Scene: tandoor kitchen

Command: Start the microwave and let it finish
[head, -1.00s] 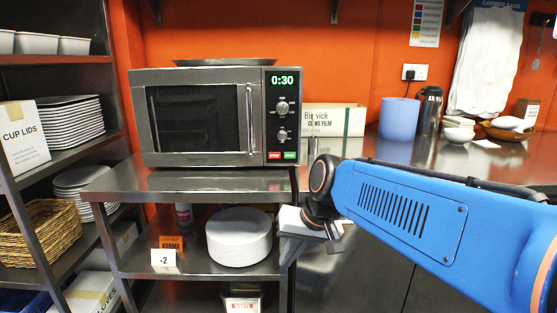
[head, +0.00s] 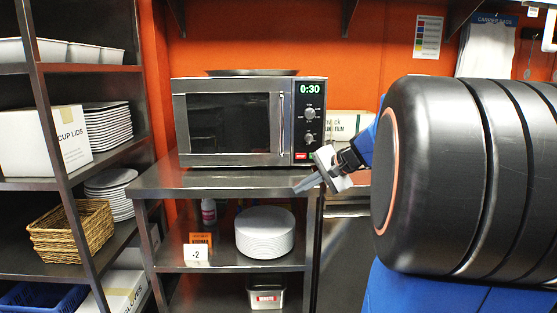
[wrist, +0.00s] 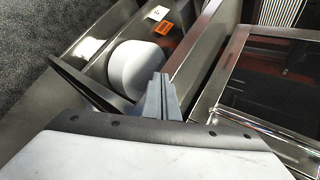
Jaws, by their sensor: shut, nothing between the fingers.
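The microwave (head: 230,122) stands on the top of a steel shelf unit, its door shut and its window dark. Its green display (head: 311,87) reads 0:30, with two dials below. A red button (head: 301,156) shows at the bottom of the panel; the green button beside it is mostly hidden behind my gripper. My gripper (head: 306,185) is shut and empty, in front of the panel's lower right, pointing left and down. In the wrist view, the closed fingers (wrist: 158,88) point past the shelf edge, with part of the microwave (wrist: 265,95) at the right.
A dark tray (head: 265,72) lies on the microwave. White plates (head: 265,232) and an orange label (head: 200,238) are on the shelf below. A rack with a wicker basket (head: 72,232) stands at left. A cling film box (head: 348,122) is behind my arm.

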